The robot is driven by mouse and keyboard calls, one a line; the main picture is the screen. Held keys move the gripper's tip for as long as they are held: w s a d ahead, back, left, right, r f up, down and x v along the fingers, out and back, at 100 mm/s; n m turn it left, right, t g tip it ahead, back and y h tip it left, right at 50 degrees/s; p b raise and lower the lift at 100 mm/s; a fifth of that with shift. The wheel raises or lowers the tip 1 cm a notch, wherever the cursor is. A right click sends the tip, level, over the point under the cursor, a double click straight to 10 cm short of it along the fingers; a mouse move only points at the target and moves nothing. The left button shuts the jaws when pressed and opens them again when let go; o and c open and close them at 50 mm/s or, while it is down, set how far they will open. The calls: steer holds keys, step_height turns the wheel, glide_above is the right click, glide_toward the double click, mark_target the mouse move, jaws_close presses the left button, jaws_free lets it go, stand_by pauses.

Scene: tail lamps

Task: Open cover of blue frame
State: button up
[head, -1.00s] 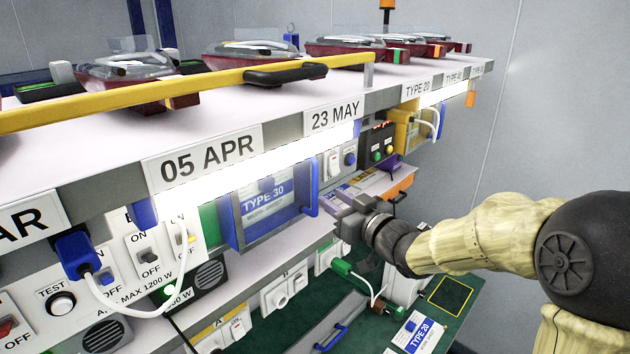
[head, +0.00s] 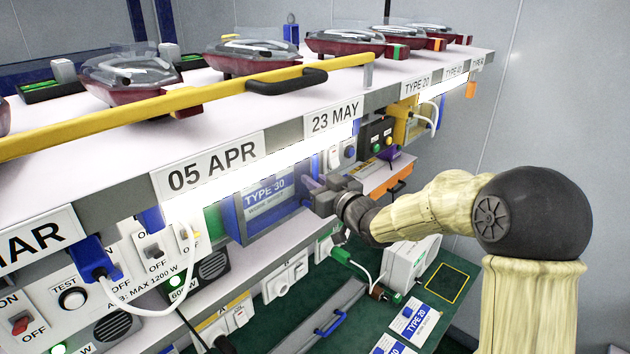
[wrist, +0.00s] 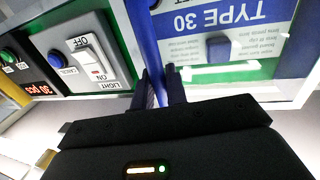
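The blue frame (head: 232,215) stands on the shelf below the 05 APR sign. Its clear cover looks closed, and a TYPE 30 card (head: 268,196) shows through it. My gripper (head: 312,190) is at the right edge of the cover and hides most of the handle in the head view. In the wrist view, the blue upright handle (wrist: 143,35) runs down between my two dark fingers (wrist: 161,88). The fingers are close together, one on each side of it, and look shut on it.
A light switch panel (wrist: 88,55) is beside the handle. The white upper shelf with its yellow rail (head: 200,95) overhangs the frame and bears several red lamps. A green lower bench (head: 445,315) holds cards and a white box.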

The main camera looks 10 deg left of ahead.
steer(key=shift+d+f+t+b, duration=0.1)
steer(key=shift+d+t+b, duration=0.2)
steer(key=shift+b, duration=0.45)
jaws_close()
